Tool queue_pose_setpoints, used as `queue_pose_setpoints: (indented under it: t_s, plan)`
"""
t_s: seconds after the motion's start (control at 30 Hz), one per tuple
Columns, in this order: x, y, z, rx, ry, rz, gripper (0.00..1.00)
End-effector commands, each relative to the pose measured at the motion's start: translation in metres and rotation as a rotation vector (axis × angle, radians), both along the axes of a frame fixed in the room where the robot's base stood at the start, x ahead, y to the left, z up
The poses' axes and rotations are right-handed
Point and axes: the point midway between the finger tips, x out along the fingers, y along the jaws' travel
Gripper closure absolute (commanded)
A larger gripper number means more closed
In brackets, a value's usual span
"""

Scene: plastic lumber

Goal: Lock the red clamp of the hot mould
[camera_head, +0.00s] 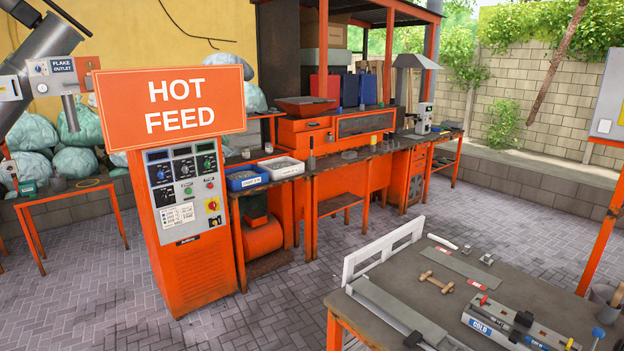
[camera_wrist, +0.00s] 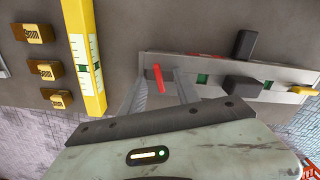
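In the wrist view, a short red clamp handle (camera_wrist: 158,78) stands out from the near side of a long grey mould (camera_wrist: 290,76). My gripper (camera_wrist: 161,74) is open, with its two fingers reaching toward the mould. The red handle shows between the fingers, closer to the left one; I cannot tell whether they touch. The mould carries dark blocks and small green patches. A bit of red shows on its far edge, partly hidden. In the head view my gripper does not show, and I cannot tell which piece is the hot mould.
In the wrist view, a yellow gauge (camera_wrist: 85,60) and several marked brown blocks (camera_wrist: 45,70) lie left of my gripper. In the head view, a mould labelled COLD (camera_head: 515,326), a wooden-handled piece (camera_head: 437,282) and long grey bars share the right-hand table (camera_head: 385,275).

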Motion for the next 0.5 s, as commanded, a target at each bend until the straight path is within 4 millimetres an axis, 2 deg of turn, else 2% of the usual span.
queue_pose_setpoints:
  t_s: [0.17, 0.5]
  plan:
    - [0.0, 0.0, 0.004, 0.0, 0.0, 0.0, 0.62]
    - [0.0, 0.0, 0.044, 0.0, 0.0, 0.0, 0.62]
